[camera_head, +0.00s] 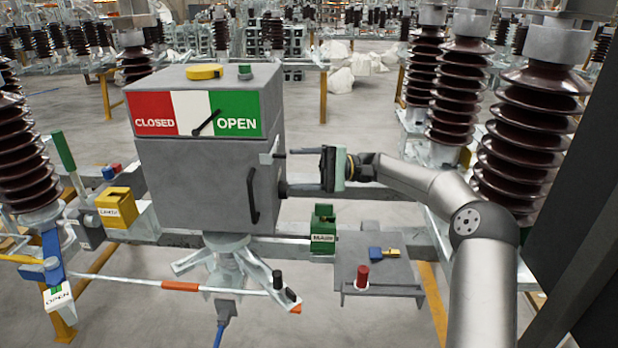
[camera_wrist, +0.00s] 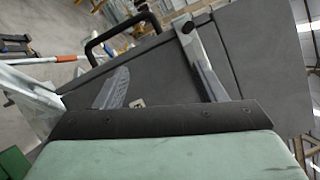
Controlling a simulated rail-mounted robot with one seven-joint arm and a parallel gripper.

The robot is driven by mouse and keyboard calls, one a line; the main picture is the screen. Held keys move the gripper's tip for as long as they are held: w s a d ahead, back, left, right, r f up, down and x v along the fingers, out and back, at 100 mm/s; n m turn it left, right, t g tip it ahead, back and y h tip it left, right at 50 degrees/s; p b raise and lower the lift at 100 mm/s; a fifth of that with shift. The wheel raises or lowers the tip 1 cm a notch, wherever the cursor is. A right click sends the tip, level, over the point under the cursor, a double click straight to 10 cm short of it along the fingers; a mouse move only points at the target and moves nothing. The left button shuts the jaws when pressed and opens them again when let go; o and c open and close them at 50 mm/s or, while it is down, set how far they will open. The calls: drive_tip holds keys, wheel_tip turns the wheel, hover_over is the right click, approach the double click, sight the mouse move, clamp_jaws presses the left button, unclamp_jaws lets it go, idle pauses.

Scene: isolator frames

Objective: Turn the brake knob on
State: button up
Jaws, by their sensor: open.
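No knob is labelled as the brake in these views. The pale lever also shows in the wrist view (camera_wrist: 187,32), with a dark end. My gripper (camera_head: 302,168) is just right of this side, its fingers pointing at the cabinet. In the wrist view my gripper (camera_wrist: 158,85) has its two fingers wide apart, with nothing clearly held between them. The right finger overlaps the lever's line of sight; contact cannot be told.
A yellow knob (camera_head: 204,72) and green button (camera_head: 245,71) sit on top. The pointer is at OPEN's edge. Below are a green MAIN block (camera_head: 323,230) and a grey shelf (camera_head: 350,265) with a red knob (camera_head: 362,277).

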drive_tip(key=s+d+r, duration=0.1)
drive_tip(key=s+r, duration=0.2)
drive_tip(key=s, duration=0.3)
drive_tip(key=shift+s+d+b, duration=0.35)
drive_tip(key=shift+b, duration=0.1)
drive_tip(key=shift+f, duration=0.1)
drive_tip(key=s+a+f+t+h+p, duration=0.1)
drive_tip(key=s+a+f+h, duration=0.3)
drive_tip(key=s+f+h, duration=0.8)
drive_tip(key=s+d+f+t+h+p, duration=0.1)
drive_tip(key=s+d+f+t+h, duration=0.1)
drive_tip(key=s+d, duration=0.7)
drive_tip(key=s+d+f+t+h+p, duration=0.1)
drive_tip(key=s+d+t+h, duration=0.2)
drive_tip(key=s+d, duration=0.6)
drive_tip(key=shift+s+f+n+h, duration=0.4)
drive_tip(key=shift+s+h, duration=0.3)
drive_tip(key=shift+h, duration=0.1)
